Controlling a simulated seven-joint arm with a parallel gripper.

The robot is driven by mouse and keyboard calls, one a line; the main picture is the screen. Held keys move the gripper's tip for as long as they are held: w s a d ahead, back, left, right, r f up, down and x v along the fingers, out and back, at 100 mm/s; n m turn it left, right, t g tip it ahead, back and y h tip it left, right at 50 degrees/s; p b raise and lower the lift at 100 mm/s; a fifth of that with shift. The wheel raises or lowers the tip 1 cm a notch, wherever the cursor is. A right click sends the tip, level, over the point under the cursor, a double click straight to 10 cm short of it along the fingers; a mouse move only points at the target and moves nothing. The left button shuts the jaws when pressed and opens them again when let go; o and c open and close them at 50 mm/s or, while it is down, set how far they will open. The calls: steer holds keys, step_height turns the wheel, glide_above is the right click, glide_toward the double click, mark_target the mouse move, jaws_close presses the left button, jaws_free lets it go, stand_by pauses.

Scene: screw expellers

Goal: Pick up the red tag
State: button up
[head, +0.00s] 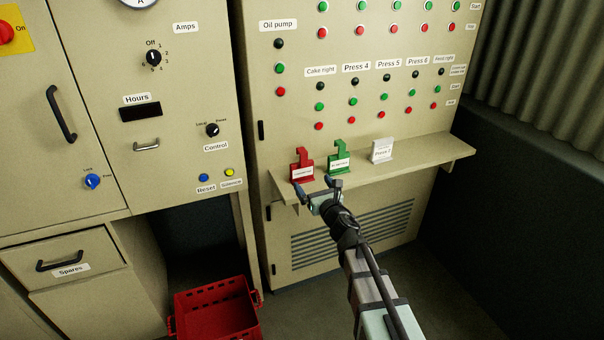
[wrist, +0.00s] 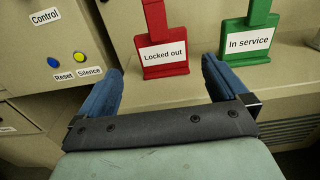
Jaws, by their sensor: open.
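The red tag (head: 301,164) stands upright at the left end of the shelf on the cabinet front, with a white label. In the wrist view the red tag (wrist: 160,38) reads "Locked out" and stands beyond the space between my fingers. My gripper (head: 318,190) is just in front of the shelf edge, close to the red tag. Its two blue fingers are apart and empty in the wrist view (wrist: 160,82). The gripper appears not to touch the tag.
A green "In service" tag (head: 339,158) stands just right of the red one, near my right finger. A white tag (head: 382,150) stands farther right on the shelf (head: 430,152). A red crate (head: 215,310) sits on the floor below left. Buttons cover the panel above.

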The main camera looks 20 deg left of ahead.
mark_target(300, 164)
steer(key=x, duration=1.2)
steer(key=shift+w+a, duration=0.15)
steer(key=shift+w, duration=0.1)
steer(key=shift+c, duration=0.4)
steer(key=c, duration=0.7)
steer(key=shift+r, duration=4.95)
